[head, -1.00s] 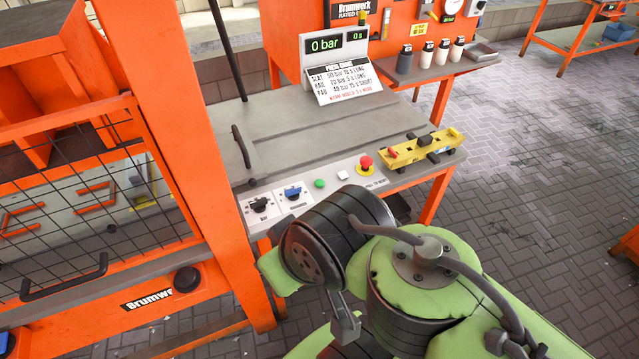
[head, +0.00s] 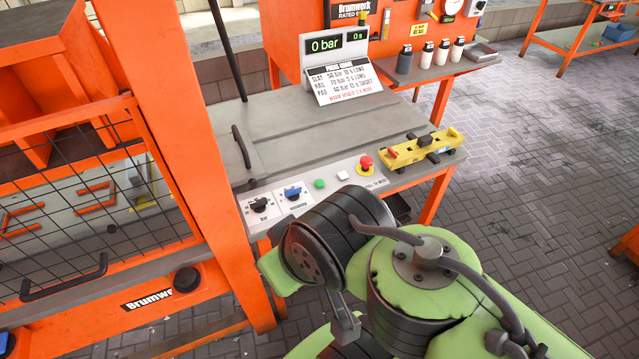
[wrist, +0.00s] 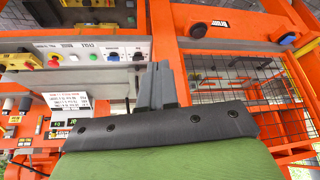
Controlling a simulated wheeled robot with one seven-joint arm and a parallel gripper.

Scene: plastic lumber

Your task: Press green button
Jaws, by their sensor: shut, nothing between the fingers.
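The green button (head: 319,183) is a small round button on the light control strip along the front edge of the press bench. It stands between a blue knob (head: 292,193) and a small white button (head: 342,175). In the wrist view, which is upside down, the green button (wrist: 93,57) is small, to the left of my fingers. My gripper (wrist: 160,72) shows there with its grey fingers shut and empty, apart from the button. In the head view my green arm fills the lower right, and I cannot make out the fingertips clearly.
A black knob (head: 260,205) is at the strip's left end. A red mushroom button (head: 366,162) and a yellow tool-like block (head: 420,150) stand to the right. A display (head: 336,44) reads 0 bar and 0 s. An orange mesh-fronted frame (head: 190,150) rises at the left.

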